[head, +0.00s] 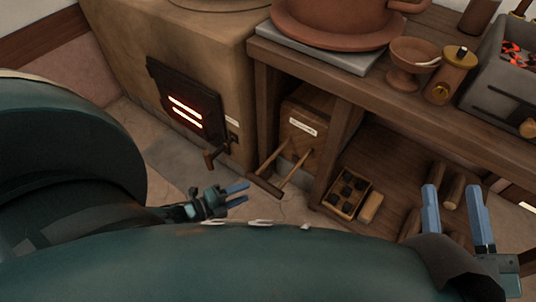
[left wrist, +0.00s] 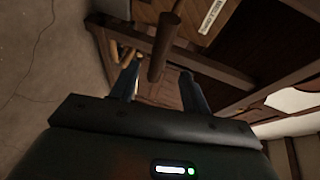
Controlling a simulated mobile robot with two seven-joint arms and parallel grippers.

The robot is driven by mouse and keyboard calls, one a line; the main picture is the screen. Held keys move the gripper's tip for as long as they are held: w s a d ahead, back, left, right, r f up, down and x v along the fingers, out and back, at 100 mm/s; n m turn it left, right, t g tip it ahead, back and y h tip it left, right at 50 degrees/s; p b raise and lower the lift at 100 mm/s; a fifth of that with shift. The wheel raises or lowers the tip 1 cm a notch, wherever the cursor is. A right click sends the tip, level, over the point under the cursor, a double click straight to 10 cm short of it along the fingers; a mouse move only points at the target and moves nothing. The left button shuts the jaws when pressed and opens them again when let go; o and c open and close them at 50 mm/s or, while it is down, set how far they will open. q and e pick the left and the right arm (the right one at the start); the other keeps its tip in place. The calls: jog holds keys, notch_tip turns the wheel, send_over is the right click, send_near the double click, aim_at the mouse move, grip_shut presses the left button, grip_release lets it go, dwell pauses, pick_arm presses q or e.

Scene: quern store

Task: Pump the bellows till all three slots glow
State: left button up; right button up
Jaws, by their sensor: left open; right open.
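The wooden bellows box (head: 297,137) stands right of the stove under the bench, with a pale label. Two rods run from it to a brown crossbar handle (head: 263,184). My left gripper (head: 246,193) is open, in front of and just below the crossbar. In the left wrist view, a dark brown round bar (left wrist: 165,45) shows between and beyond the open fingers (left wrist: 158,83); contact is not visible. My right gripper (head: 452,187) is open and empty at the lower right.
A short brown handle (head: 210,158) sticks out by the stove's lower corner. The bench (head: 420,102) carries a bowl, a goblet and a grey ember box (head: 500,95). A compartmented tray (head: 347,193) and several logs lie on the lower shelf. Bare floor lies before the stove.

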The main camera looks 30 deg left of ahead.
pick_arm(q)
jog(key=b+x, duration=0.3)
jog(key=x, duration=0.6)
jog(key=shift+w+d+f, duration=0.15)
jog(key=shift+w+d, duration=0.2)
jog(key=shift+w, duration=0.15)
pick_arm(e)
jog(key=r+n+y, duration=0.1)
jog(key=r+n+t+y, duration=0.1)
jog(key=r+n+y, duration=0.2)
jog(key=r, duration=0.1)
jog(key=shift+w+d+r+n+t, duration=0.2)
jog(key=shift+w+d+n+t, duration=0.1)
jog(key=shift+w, duration=0.1)
pick_arm(q)
grip_shut()
